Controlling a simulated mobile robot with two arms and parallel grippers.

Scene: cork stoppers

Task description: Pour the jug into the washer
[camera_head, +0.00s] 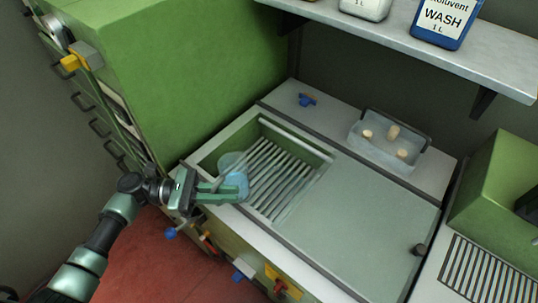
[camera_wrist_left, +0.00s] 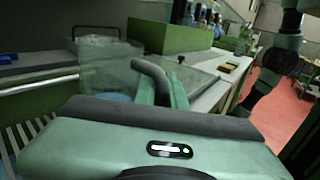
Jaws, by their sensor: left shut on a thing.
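The jug (camera_head: 232,161) is clear with blue liquid low in it. It is over the left end of the washer's open basin, and I cannot tell whether it touches anything below. My left gripper (camera_head: 222,192) is shut on the jug from the front left. In the left wrist view the clear jug (camera_wrist_left: 108,68) shows beyond the fingers (camera_wrist_left: 162,85), roughly upright; its lower part is hidden by my gripper body. The washer (camera_head: 258,228) has an open basin with a slatted rack (camera_head: 278,172) on its left. My right gripper does not show.
A flat lid (camera_head: 365,215) with a dark knob covers the washer's right side. A clear basket (camera_head: 374,153) with pale corks stands behind, near a blue valve (camera_head: 306,100). A shelf (camera_head: 430,45) with bottles hangs above. A tall green cabinet (camera_head: 165,80) stands left.

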